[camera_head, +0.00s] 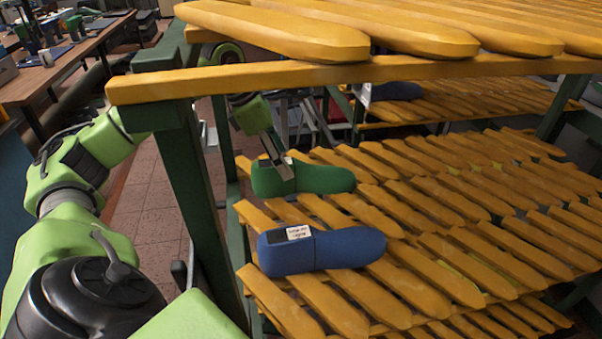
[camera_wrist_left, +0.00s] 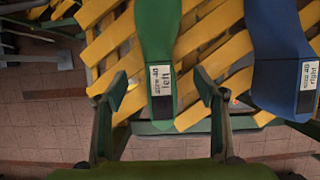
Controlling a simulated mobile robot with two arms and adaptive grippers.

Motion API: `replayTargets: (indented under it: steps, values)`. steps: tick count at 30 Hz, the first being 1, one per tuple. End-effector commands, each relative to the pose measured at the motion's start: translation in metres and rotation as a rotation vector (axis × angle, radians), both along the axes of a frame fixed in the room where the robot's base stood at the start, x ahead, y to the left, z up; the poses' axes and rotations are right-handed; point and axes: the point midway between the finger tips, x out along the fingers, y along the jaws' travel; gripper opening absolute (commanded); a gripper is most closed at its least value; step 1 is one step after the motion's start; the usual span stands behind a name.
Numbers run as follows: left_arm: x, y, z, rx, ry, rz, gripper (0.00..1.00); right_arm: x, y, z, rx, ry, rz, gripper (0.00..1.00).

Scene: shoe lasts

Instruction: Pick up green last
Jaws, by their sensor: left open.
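The green last (camera_head: 318,179) lies on the yellow slatted shelf in the head view, its labelled heel end toward the left. My left gripper (camera_head: 278,160) is at that heel end, its fingers partly in front of it. In the left wrist view the green last (camera_wrist_left: 158,45) shows a white label reading "left". There the open left gripper (camera_wrist_left: 163,92) has one finger on each side of the heel end, with a visible gap on both sides. Whether the fingers are level with the last is hard to tell. My right gripper is not in view.
A blue last (camera_head: 340,249) lies on the same shelf (camera_head: 425,205), nearer the camera; it also shows right of the gripper in the left wrist view (camera_wrist_left: 281,50). An upper slatted shelf (camera_head: 240,82) and a green post (camera_head: 190,165) stand close to my left arm.

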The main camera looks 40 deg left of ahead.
Motion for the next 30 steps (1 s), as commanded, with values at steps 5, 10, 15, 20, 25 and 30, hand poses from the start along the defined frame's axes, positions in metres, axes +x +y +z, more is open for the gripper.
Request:
replayTargets:
  steps: [5,10,15,20,25,30]
  values:
    - [0.005,-0.005,-0.018,0.004,0.006,-0.004,0.64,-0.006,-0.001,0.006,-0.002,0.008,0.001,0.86]
    - [0.015,-0.014,-0.035,0.000,0.007,-0.003,0.64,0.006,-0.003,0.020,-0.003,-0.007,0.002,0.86]
    - [0.022,-0.019,-0.057,0.002,0.005,-0.003,0.64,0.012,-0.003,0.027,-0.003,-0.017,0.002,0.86]
    - [0.024,-0.020,-0.064,0.004,0.003,-0.002,0.64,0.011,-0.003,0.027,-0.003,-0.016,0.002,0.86]
    - [0.024,-0.020,-0.064,0.003,0.003,-0.002,0.58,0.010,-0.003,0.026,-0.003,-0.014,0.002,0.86]
    - [0.024,-0.020,-0.064,0.003,0.003,-0.002,0.14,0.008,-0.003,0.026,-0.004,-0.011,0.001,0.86]
